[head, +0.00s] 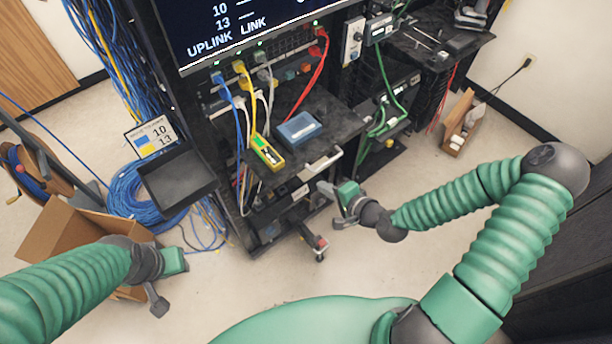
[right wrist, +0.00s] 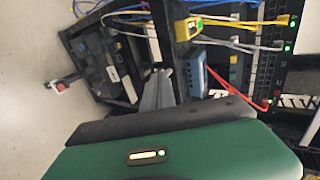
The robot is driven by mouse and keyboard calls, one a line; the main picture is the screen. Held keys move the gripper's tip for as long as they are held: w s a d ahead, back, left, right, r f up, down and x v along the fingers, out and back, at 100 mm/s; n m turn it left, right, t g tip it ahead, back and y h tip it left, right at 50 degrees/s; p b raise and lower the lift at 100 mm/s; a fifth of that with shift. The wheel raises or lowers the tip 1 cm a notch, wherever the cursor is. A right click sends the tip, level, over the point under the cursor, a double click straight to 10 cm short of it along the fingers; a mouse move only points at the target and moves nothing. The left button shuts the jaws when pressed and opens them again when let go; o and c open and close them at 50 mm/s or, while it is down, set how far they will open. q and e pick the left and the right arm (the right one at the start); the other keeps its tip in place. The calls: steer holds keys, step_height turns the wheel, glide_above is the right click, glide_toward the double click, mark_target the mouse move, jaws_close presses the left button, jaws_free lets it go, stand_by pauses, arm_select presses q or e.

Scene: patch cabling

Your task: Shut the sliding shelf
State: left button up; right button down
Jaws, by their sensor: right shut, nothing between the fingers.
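The sliding shelf (head: 318,135) is a dark tray that sticks out from the front of the rack, with a pale handle (head: 323,161) on its front edge. A blue box (head: 299,127) and a yellow tester (head: 266,152) lie on it. Both also show in the right wrist view, the blue box (right wrist: 195,74) beside the yellow tester (right wrist: 186,29). My right gripper (head: 328,190) is shut and empty, just in front of and below the handle, seemingly apart from it. Its grey fingers (right wrist: 158,90) point toward the shelf. My left gripper (head: 172,283) is at lower left, far from the shelf; its jaw opening is unclear.
Blue, yellow and red cables hang from the rack's ports above the shelf. A black bin (head: 177,180) stands left of the rack, near coiled blue cable (head: 125,195) and a cardboard box (head: 62,235). A caster foot (head: 319,247) sticks out below. Floor in front is clear.

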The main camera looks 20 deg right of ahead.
mark_target(300, 169)
steer(key=x, duration=0.2)
steer(key=r+p+x, duration=0.1)
steer(key=x, duration=0.2)
steer(key=w+x, duration=0.1)
steer(key=x, duration=0.2)
steer(key=shift+w+d+r+p, duration=0.2)
steer(key=shift+w+p, duration=0.05)
steer(key=shift+p, duration=0.15)
steer(key=shift+w+a+f, duration=0.1)
steer(key=shift+w+a, duration=0.1)
steer(key=shift+w, duration=0.1)
steer(key=shift+a, duration=0.2)
